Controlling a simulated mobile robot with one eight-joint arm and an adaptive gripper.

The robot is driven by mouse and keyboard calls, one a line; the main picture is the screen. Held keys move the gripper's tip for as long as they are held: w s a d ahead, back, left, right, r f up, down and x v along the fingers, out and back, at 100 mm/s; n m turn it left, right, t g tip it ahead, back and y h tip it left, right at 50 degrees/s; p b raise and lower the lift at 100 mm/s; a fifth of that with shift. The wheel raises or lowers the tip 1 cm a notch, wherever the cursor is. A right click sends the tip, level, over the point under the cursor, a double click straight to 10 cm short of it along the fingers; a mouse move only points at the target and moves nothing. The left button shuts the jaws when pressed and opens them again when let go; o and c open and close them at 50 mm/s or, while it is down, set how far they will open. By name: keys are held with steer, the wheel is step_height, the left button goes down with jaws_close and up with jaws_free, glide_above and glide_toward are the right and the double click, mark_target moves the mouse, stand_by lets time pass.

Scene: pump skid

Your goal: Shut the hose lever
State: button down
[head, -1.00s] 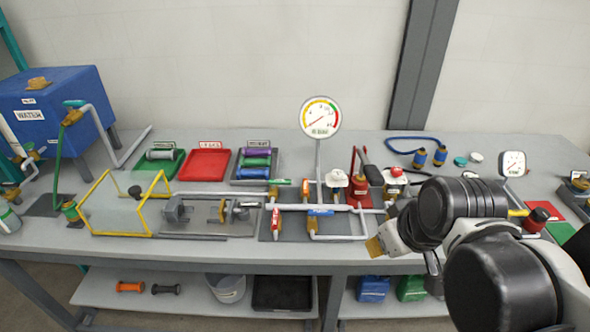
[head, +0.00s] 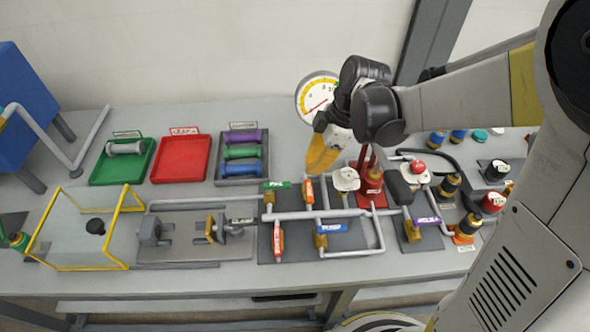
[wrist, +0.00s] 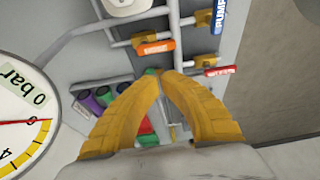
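Several coloured levers sit on the pipework: green (head: 277,185), orange (head: 309,190), red (head: 278,241), blue (head: 331,229) and purple (head: 426,221). I cannot read which is the hose lever. In the wrist view the blue lever (wrist: 218,16) reads PUMP; the orange lever (wrist: 154,47) and red lever (wrist: 222,71) have labels too small to read. My gripper (head: 312,172) points down above the pipework, close to the orange lever in the head view. Its yellow fingertips (wrist: 160,73) meet, with nothing seen between them.
The round gauge (head: 317,97) stands behind my gripper. A red-based pump with an upright handle (head: 371,182) and a white-capped fitting (head: 346,179) stand to its right. Green (head: 121,175), red (head: 181,173) and dark (head: 242,182) trays lie left. A yellow-framed box (head: 92,262) is far left.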

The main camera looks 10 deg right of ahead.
mark_target(309, 193)
steer(key=shift+s, duration=0.15)
steer(key=b+x, duration=0.3)
steer(key=x, duration=0.7)
steer(key=shift+b, duration=0.3)
